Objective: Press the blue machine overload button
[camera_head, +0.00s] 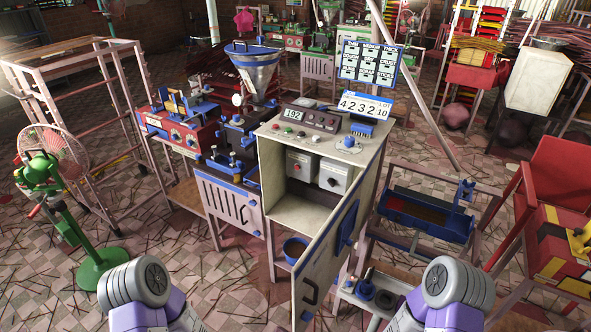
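The blue machine (228,198) stands at the centre, with a metal hopper (256,72) on top. Its pale control cabinet (270,175) is at its right, with the door (322,268) swung open towards me. Inside are two grey boxes, the left one (300,165) with a small red button and the right one (335,177) with a dark round part. The sloping top panel (318,143) carries several small buttons and a display reading 192. I cannot read which button is the overload one. Only my arm links show at the bottom; neither gripper is in view.
A green fan (45,175) and a wooden rack stand at the left. A blue bucket (295,249) sits under the cabinet. A blue trough (428,214) and a red chair-like frame (560,180) are at the right. The open door juts into the space before the cabinet.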

